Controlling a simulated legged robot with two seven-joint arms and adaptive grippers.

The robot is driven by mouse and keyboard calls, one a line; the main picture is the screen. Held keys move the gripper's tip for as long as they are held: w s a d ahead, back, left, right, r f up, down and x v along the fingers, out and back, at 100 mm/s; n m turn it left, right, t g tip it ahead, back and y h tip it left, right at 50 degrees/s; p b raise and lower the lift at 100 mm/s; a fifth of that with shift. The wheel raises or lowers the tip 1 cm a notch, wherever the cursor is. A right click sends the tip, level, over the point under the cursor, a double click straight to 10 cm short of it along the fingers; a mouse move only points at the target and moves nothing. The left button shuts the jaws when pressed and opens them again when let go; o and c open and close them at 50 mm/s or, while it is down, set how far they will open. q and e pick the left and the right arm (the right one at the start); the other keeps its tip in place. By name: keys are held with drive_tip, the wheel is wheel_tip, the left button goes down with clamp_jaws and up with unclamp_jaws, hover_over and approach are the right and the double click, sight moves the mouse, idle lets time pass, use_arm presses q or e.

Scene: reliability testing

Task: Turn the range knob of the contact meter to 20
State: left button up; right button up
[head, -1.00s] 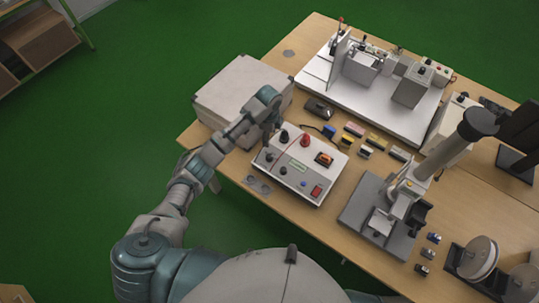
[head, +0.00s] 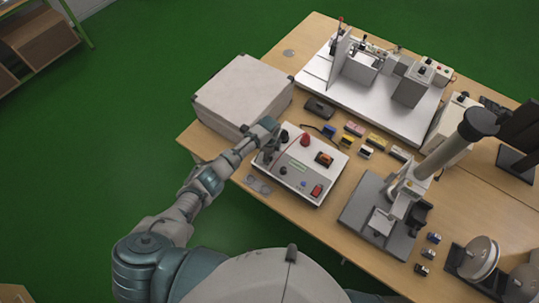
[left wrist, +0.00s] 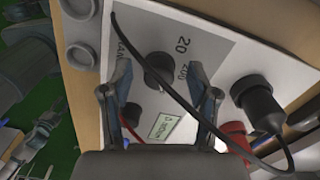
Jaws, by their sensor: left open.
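The contact meter (head: 325,178) is a white-topped box at the table's near edge in the head view. In the left wrist view its panel (left wrist: 225,60) shows a dark round range knob (left wrist: 158,70), with printed "20" and "200" beside it and a small green display (left wrist: 165,127). My left gripper (head: 268,156) is over the left part of the meter. In the left wrist view its open fingers (left wrist: 160,66) stand on either side of the knob, with gaps visible. I cannot tell the knob's setting. My right gripper is not in view.
A black plug with a cable (left wrist: 258,100) and a red plug (left wrist: 236,135) stand beside the knob; the black cable crosses the wrist view. A large grey case (head: 240,90) lies behind the arm. A microscope-like stand (head: 365,215) is to the right of the meter.

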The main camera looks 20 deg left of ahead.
use_arm(q)
clamp_jaws()
